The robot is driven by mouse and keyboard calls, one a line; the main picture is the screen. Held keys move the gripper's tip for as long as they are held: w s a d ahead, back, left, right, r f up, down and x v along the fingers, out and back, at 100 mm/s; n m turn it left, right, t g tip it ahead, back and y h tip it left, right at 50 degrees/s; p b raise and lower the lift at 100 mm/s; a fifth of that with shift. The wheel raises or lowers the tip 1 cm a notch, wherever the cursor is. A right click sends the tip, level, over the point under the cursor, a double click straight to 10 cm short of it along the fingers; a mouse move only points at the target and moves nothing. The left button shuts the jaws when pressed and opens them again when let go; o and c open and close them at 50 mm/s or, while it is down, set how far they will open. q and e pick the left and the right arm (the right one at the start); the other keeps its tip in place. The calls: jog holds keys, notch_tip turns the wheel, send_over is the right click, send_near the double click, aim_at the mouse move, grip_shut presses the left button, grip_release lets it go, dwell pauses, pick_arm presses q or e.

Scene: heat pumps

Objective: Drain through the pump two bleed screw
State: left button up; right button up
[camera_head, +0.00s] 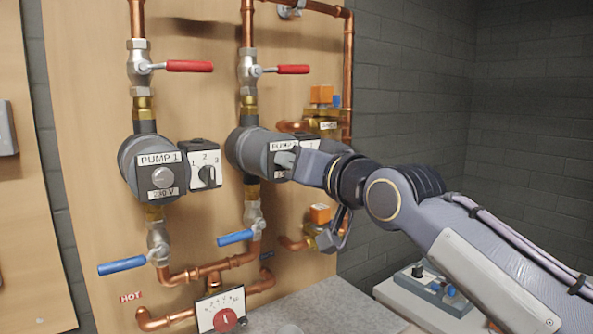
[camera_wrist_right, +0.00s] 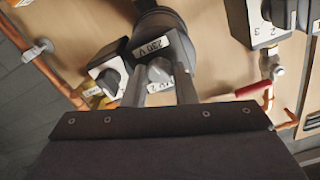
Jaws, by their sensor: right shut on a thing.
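Pump two (camera_head: 243,150) is a dark grey round pump on the second copper pipe, with its front label partly covered by my right gripper (camera_head: 287,160). In the right wrist view, the bleed screw (camera_wrist_right: 160,70) is a grey round knob in the middle of the pump's face, below the 230 V label. The two fingers of my right gripper (camera_wrist_right: 161,84) lie on either side of it, shut on it. My left gripper is not in view.
Pump one (camera_head: 150,165) stands to the left. Red valve handles (camera_head: 190,66) point right above the pumps; blue handles (camera_head: 122,265) point left below. Copper pipes run close around pump two.

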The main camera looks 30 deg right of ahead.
jog(key=n+b, duration=0.2)
jog(key=n, duration=1)
jog(key=shift+f, duration=0.1)
dwell(0.4)
jog(key=o, duration=1)
jog(key=s, duration=0.7)
jog(key=shift+s+d+b, duration=0.25)
jog(key=shift+s+b, duration=0.15)
